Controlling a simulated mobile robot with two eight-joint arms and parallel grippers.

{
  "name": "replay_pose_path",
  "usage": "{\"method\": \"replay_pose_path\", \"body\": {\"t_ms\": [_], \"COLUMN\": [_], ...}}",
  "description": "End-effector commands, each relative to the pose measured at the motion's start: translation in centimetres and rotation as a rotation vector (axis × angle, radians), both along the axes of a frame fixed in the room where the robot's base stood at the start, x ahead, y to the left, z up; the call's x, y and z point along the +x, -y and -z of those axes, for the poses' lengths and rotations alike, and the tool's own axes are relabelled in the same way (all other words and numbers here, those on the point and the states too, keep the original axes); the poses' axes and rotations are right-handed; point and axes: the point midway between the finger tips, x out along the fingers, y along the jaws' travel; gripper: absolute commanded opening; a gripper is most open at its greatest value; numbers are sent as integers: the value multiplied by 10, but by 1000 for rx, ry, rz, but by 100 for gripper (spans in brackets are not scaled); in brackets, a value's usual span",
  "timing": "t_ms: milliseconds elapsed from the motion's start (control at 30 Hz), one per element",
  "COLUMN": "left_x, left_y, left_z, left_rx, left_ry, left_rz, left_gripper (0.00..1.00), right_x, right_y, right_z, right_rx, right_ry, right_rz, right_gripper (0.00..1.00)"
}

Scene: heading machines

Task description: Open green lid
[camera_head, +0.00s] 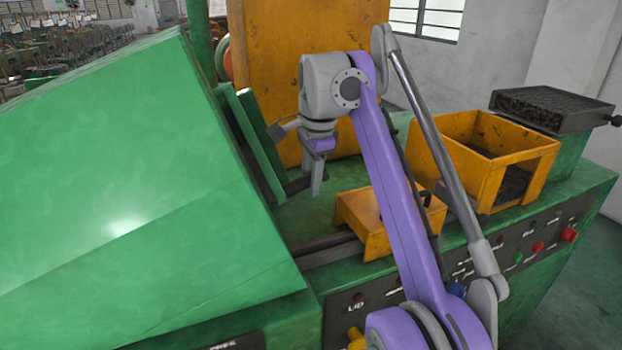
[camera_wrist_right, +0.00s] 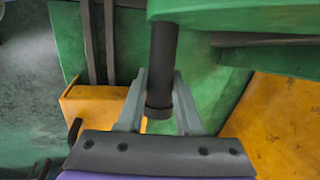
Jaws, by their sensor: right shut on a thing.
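The large green lid (camera_head: 120,170) fills the left side of the head view, its sloping top tilted. Its green edge also shows at the top of the wrist view (camera_wrist_right: 240,15). A dark round handle (camera_wrist_right: 162,65) sticks out from that edge. My right gripper (camera_head: 316,188) is beside the lid's right side, pointing down. In the wrist view its two grey fingers (camera_wrist_right: 158,105) stand on either side of the handle's end, shut on it. In the head view the handle is mostly hidden by the fingers. My left gripper is not in view.
A small yellow box (camera_head: 362,225) stands right of my right gripper on the green machine bed. A larger open yellow bin (camera_head: 480,150) and a dark tray (camera_head: 550,108) are further right. A tall yellow panel (camera_head: 270,70) rises behind. Buttons line the front panel (camera_head: 375,293).

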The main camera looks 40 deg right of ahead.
Motion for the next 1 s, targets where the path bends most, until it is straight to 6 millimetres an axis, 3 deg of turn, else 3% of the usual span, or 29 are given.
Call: {"method": "replay_pose_path", "body": {"t_ms": [567,1000], "left_x": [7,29], "left_y": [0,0], "left_z": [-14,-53], "left_rx": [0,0], "left_ry": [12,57], "left_rz": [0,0], "left_gripper": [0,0], "right_x": [-13,-45], "right_y": [-8,-35], "right_z": [-18,-79], "right_rx": [1,0], "right_ry": [1,2], "right_rz": [-1,-1], "right_gripper": [0,0]}}
